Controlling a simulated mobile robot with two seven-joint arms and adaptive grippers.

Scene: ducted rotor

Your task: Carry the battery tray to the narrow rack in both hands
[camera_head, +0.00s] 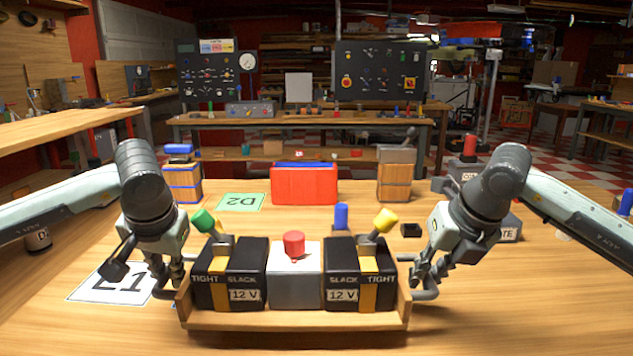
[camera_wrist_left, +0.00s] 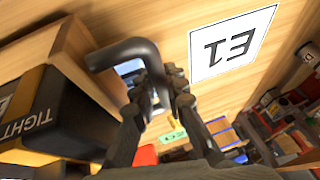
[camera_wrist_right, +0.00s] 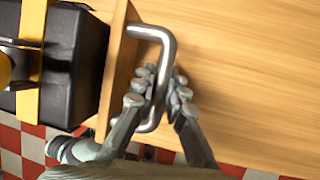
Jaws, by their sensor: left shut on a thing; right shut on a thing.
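The wooden battery tray (camera_head: 290,320) is in the front middle of the head view. It carries two black 12 V batteries (camera_head: 238,258) (camera_head: 350,258) with yellow straps, and a white box (camera_head: 294,285) with a red knob between them. A green-tipped lever (camera_head: 204,221) leans left and a yellow-tipped lever (camera_head: 385,220) leans right. My left gripper (camera_head: 168,275) is shut on the tray's left handle, a dark bar in the left wrist view (camera_wrist_left: 130,50). My right gripper (camera_head: 425,275) is shut on the right handle, a metal bar in the right wrist view (camera_wrist_right: 160,40). I cannot tell whether the tray touches the table.
A red bin (camera_head: 304,186) stands behind the tray, with wooden blocks (camera_head: 183,182) (camera_head: 394,180) on either side. A green D2 mark (camera_head: 240,202) and a white E1 mark (camera_head: 112,284) lie on the table. A blue peg (camera_head: 341,216) and a small black block (camera_head: 411,230) are close behind the tray.

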